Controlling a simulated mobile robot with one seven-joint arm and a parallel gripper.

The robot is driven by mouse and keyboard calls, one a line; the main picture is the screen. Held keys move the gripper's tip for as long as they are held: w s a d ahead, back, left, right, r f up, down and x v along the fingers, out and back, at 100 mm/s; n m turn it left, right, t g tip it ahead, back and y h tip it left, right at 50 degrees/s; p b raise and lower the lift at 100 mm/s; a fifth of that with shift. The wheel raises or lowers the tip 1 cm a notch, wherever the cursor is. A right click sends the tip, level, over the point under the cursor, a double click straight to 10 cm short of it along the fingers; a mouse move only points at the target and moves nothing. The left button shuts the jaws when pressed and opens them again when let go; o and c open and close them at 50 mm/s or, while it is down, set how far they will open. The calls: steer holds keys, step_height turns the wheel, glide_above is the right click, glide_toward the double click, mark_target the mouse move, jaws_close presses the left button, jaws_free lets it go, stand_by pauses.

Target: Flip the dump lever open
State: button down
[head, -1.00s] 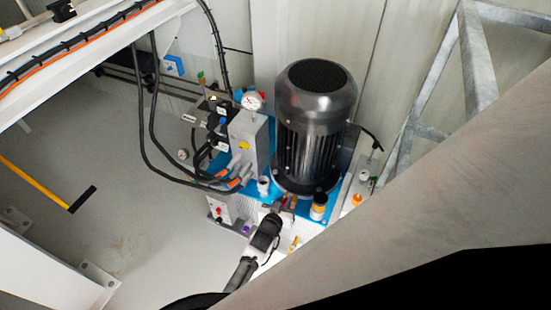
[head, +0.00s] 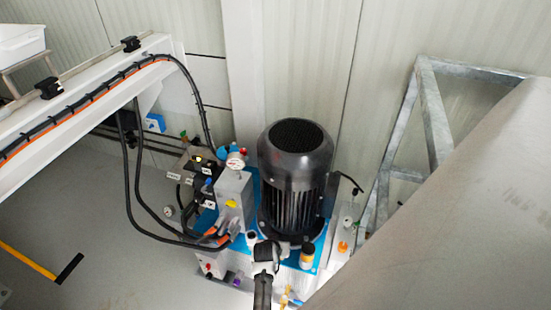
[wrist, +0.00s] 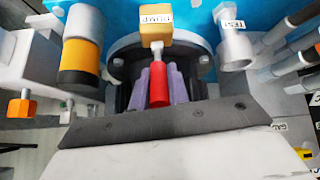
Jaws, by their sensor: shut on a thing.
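The dump lever has a red handle (wrist: 158,84) fixed to a brass block (wrist: 155,25) with a label that appears upside down and reads DUMP. In the wrist view the handle points from the block toward my gripper. My gripper (wrist: 160,92) is shut on the red handle, with a purple-grey finger pad on each side of it. In the head view my gripper (head: 266,252) is at the front foot of the black motor (head: 295,170). The lever cannot be made out there.
A cylinder with a yellow band (wrist: 82,48) stands left of the lever, and a grey fitting labelled TEST (wrist: 233,45) stands right. Black hoses and a pressure gauge (head: 235,168) crowd the pump's left side. A white beam (head: 85,105) runs at upper left.

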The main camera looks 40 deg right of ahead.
steer(key=shift+w+d+r+g+y+p, duration=0.4)
steer(key=shift+d+r+y+p, duration=0.1)
steer(key=shift+y+p, duration=0.2)
steer(key=shift+w+d+f+g+y, duration=0.2)
steer(key=shift+d+g+y, duration=0.3)
steer(key=shift+y, duration=0.4)
steer(key=shift+w+d+f+g+y, duration=0.1)
steer(key=shift+w+d+g+y, duration=0.3)
steer(key=shift+y, duration=0.5)
steer(key=shift+s, duration=0.15)
steer(key=c, duration=1.3)
jaws_free()
steer(key=shift+c, duration=0.2)
steer(key=shift+r, duration=0.15)
step_height(320, 180, up, 13)
steer(key=s+a, duration=0.1)
steer(key=shift+s+a+r, duration=0.2)
steer(key=shift+s+a, duration=0.1)
steer(key=shift+a, duration=0.05)
